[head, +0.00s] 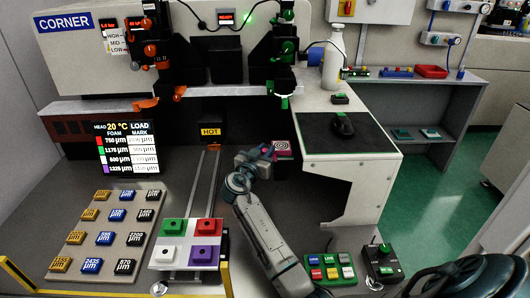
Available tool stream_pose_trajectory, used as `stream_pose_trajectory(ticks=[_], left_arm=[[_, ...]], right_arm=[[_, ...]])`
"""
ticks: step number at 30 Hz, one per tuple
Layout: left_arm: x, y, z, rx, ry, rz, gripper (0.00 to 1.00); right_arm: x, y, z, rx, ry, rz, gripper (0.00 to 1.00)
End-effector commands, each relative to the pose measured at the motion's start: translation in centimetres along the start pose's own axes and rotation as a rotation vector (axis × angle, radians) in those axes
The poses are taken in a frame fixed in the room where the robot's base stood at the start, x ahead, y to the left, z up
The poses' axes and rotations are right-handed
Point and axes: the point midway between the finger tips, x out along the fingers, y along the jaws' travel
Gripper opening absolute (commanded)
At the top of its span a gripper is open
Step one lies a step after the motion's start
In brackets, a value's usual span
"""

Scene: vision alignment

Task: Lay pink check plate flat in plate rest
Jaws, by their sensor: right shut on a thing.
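The pink check plate (282,147) is small, with a dark ring pattern on its face and a pink edge. It shows just right of my right gripper (264,153) at the back middle of the grey table. My right gripper is shut on it; the fingertips are small and partly hidden by the gripper's own body. I cannot make out the plate rest apart from the plate, or whether the plate touches it. My left gripper is not in view.
A tray of colored blocks (162,255) and a board of labelled blocks (83,269) stand at front left. A button box (331,270) and a black control box (380,262) stand at front right. A white bench (352,170) rises at right, the machine (216,60) behind.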

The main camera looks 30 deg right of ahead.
Motion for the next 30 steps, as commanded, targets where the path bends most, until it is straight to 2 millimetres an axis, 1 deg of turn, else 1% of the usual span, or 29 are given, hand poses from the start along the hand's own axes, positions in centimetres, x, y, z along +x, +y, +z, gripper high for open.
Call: stream_pose_trajectory(ticks=[5, 14, 30], left_arm=[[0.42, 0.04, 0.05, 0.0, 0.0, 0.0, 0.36], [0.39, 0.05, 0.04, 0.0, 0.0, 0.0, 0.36], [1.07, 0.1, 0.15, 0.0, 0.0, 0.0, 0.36]], right_arm=[[-0.01, 0.02, -0.08, 0.001, 0.001, 0.0, 0.0], [-0.01, 0.03, -0.17, 0.001, 0.001, 0.0, 0.0], [-0.01, 0.03, 0.29, 0.0, 0.001, 0.0, 0.0]])
